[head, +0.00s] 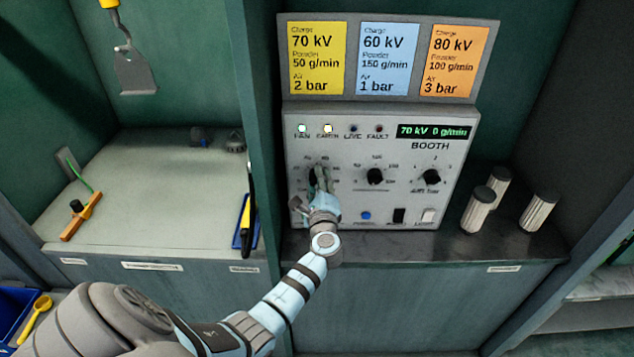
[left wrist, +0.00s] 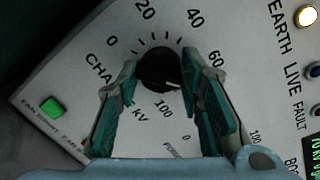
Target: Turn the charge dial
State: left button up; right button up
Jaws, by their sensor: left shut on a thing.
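The charge dial (head: 315,172) is a black knob on the left of the grey booth control panel (head: 408,212). My left gripper (head: 319,184) reaches it from below and partly covers it. In the left wrist view the charge dial (left wrist: 157,66) sits between the two fingertips, shut on its sides. A pale mark on the knob points to the lower right, on the side between 60 and 100 of the printed scale. The panel's display (head: 433,132) reads 70 kV, 0 g/min. My right gripper is out of view.
Two more black dials, the middle one (head: 375,176) and the right one (head: 432,177), are close by. Setting cards in yellow (head: 316,58), blue and orange hang above. Several pale ribbed cylinders (head: 538,211) stand right of the panel. A divider post (head: 262,110) rises at its left.

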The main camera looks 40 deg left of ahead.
pick_arm(q)
jog(key=shift+r, duration=0.15)
jog(key=o, duration=1.1)
jog(key=shift+o, duration=0.2)
jog(key=v, duration=1.2)
